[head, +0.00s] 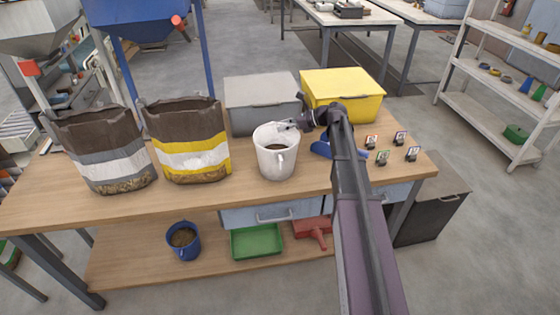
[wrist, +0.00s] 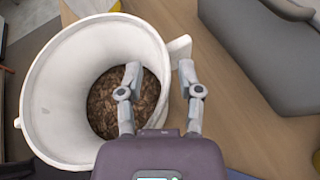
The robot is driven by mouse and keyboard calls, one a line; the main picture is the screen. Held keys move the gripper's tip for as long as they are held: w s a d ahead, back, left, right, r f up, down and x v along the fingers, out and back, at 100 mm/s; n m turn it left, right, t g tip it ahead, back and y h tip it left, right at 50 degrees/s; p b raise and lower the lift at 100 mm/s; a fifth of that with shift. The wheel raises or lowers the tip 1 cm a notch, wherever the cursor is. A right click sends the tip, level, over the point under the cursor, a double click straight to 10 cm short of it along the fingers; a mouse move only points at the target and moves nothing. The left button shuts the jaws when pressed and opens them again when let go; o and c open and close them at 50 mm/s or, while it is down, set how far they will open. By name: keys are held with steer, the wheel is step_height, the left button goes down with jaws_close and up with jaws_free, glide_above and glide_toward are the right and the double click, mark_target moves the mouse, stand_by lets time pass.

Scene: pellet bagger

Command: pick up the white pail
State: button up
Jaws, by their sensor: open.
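My gripper (head: 288,125) is at the pail's rim on the right, reaching in from the right. In the wrist view the pail (wrist: 48,95) fills the left half. My gripper (wrist: 158,72) is open there, one finger over the pail's inside and the other outside, with the rim wall between them. I cannot tell whether either finger touches the wall.
A grey bin (head: 262,100) and a yellow bin (head: 345,92) stand behind the pail. Two open sacks (head: 187,150) (head: 100,160) stand left of it. A blue item (head: 322,149) and several small tagged pieces (head: 381,158) lie to the right. The bench front before the pail is clear.

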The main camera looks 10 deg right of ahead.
mark_target(276, 150)
stand_by(0.4)
jaws_close()
steer(key=shift+r, duration=0.2)
steer(key=shift+r+p, duration=1.75)
steer(key=shift+p, duration=0.15)
steer(key=s+a+r+p, duration=0.1)
steer(key=s+a, duration=0.2)
steer(key=s, duration=1.2)
steer(key=shift+s, duration=0.4)
steer(key=shift+r, duration=0.1)
steer(key=shift+r, duration=0.1)
